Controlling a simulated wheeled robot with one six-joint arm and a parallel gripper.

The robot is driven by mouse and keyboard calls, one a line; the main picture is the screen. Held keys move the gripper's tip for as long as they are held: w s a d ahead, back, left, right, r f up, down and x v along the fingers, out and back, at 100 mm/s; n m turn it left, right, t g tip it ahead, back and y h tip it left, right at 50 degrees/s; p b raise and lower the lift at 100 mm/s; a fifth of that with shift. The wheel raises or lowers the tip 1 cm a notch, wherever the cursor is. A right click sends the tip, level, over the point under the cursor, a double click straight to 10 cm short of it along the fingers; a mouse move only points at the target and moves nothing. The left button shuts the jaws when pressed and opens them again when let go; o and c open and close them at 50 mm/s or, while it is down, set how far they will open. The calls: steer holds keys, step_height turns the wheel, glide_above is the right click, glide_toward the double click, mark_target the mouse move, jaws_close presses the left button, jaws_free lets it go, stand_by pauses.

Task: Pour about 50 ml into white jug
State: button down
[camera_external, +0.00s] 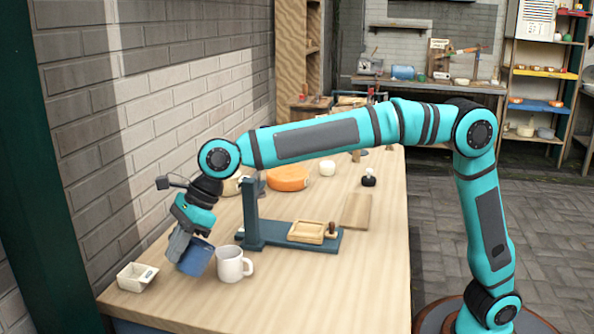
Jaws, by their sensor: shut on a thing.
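My gripper (182,243) is low over the front left of the wooden table, shut on a blue vessel (199,260). The vessel looks tilted and is partly hidden behind the fingers. Its mouth and contents cannot be made out, and no stream of liquid shows. The white jug (231,266) stands upright on the table just right of the blue vessel, with its handle to the right. I cannot tell whether the two touch. The inside of the jug is too small to read.
A small white box-like item (137,278) sits at the left front edge. A dark teal stand (252,217) with a wooden tray (311,231) is behind the jug. Farther back are an orange round item (288,178) and a board (357,211). The table's right front is clear.

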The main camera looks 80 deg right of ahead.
steer(key=shift+s+d+r+t+y, duration=0.3)
steer(key=shift+r+t+y, duration=0.1)
steer(key=shift+r, duration=0.2)
steer(key=shift+s+d+r+t+y+p, duration=0.3)
steer(key=shift+s+d+r+t+y, duration=0.35)
steer(key=shift+d+r+t+y, duration=0.25)
stand_by(1.5)
steer(key=shift+s+d+r+t+y+p, duration=0.15)
steer(key=shift+r+y, duration=0.1)
steer(key=shift+r, duration=0.2)
steer(key=shift+s+d+r+t+y+p, duration=0.1)
steer(key=shift+r+t+y, duration=0.15)
steer(key=shift+r, duration=0.2)
steer(key=shift+s+d+r+t+y+p, duration=0.15)
steer(key=shift+r+y, duration=0.15)
steer(key=shift+r, duration=0.15)
steer(key=shift+r+y, duration=0.1)
steer(key=shift+y, duration=0.2)
steer(key=shift+w+a+f+g+h, duration=0.2)
steer(key=shift+f+h, duration=0.15)
steer(key=shift+f, duration=0.15)
steer(key=shift+w+a+f+g+h, duration=0.2)
steer(key=shift+f+g+h, duration=0.1)
steer(key=shift+f, duration=0.2)
steer(key=shift+w+a+f+g+h, duration=0.1)
steer(key=shift+a+f+g+h, duration=0.1)
steer(key=shift+f+h, duration=0.25)
steer(key=shift+f, duration=0.1)
steer(key=shift+a+f, duration=0.1)
